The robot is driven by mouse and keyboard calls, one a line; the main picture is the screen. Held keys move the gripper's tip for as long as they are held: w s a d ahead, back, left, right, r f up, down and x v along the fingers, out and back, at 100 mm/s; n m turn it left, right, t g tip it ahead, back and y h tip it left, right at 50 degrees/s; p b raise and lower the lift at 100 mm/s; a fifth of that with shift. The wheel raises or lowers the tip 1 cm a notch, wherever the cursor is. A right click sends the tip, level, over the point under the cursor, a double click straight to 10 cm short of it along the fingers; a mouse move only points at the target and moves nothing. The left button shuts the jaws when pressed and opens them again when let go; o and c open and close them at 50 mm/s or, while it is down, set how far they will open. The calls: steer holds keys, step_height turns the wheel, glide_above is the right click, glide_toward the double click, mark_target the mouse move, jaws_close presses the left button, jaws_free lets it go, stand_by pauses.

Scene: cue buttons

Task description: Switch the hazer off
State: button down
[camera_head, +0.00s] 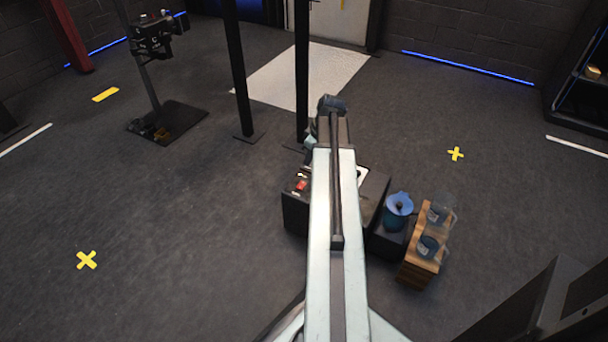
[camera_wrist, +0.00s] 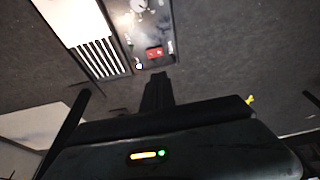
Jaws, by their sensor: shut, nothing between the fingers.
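A dark box (camera_head: 297,210) with a red switch (camera_head: 301,185) on its top stands on the floor, partly hidden behind my arm; I take it for the hazer. In the wrist view the red switch (camera_wrist: 154,52) sits on a grey control panel, with a pale knob (camera_wrist: 139,5) above it and a small white round part (camera_wrist: 139,66) below left. Whether the switch is on or off cannot be told. My gripper (camera_wrist: 158,77) is shut and empty, its tip just below the panel in the wrist view. In the head view the gripper end is beyond the box.
A blue rounded device (camera_head: 398,206) on a dark base stands right of the box. Beside it is a wooden crate (camera_head: 416,272) with clear jars. Dark posts (camera_head: 240,80) rise behind at left. The floor at left is open.

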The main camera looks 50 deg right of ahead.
mark_target(302, 184)
steer(key=shift+f, duration=0.15)
steer(key=b+x, duration=1.3)
steer(key=shift+s+f, duration=0.15)
steer(key=shift+s, duration=0.15)
steer(key=shift+f+b, duration=0.3)
steer(key=shift+b, duration=0.05)
steer(key=shift+f, duration=0.15)
steer(key=shift+w+d+r, duration=0.15)
steer(key=shift+d+r, duration=0.05)
steer(key=shift+d, duration=0.6)
